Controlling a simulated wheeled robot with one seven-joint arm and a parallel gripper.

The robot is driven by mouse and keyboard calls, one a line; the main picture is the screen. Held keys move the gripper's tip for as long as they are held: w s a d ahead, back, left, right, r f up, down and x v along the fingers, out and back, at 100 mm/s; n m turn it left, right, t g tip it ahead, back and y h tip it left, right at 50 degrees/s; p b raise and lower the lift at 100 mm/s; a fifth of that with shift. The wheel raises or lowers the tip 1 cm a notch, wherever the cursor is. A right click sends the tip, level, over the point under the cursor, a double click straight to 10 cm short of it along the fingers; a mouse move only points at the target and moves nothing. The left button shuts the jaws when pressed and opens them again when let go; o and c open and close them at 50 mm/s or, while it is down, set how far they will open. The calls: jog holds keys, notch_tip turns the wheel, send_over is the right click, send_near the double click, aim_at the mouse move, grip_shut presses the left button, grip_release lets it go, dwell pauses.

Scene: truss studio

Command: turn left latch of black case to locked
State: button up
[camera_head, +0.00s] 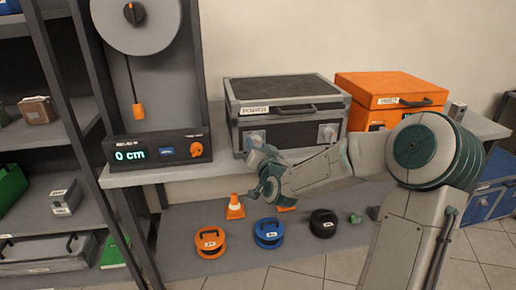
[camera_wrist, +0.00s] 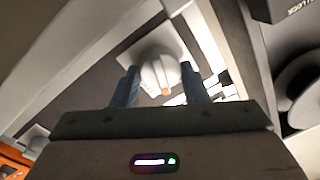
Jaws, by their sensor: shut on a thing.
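The black case (camera_head: 285,88) with grey metal edges and a label on its front stands on the shelf top, its lid shut. Its left latch (camera_head: 254,137) is partly hidden behind my gripper (camera_head: 264,163) in the head view. In the wrist view the pale left latch knob (camera_wrist: 160,70), with a small orange mark, sits between the two fingertips of my gripper (camera_wrist: 160,85). My gripper is shut on this knob. The right latch (camera_head: 327,133) is free. The exact turn of the left latch is hard to read.
An orange case (camera_head: 385,88) stands right of the black case. A dial machine reading 0 cm (camera_head: 155,153) stands left. Below are an orange cone (camera_head: 235,207) and orange (camera_head: 210,242), blue (camera_head: 269,233) and black (camera_head: 323,222) round items.

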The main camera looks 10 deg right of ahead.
jog(key=m, duration=0.7)
jog(key=m+h, duration=0.1)
jog(key=m, duration=0.7)
jog(key=shift+a+f+t, duration=0.1)
jog(key=shift+f+t, duration=0.05)
jog(key=shift+t, duration=0.15)
jog(key=o, duration=1)
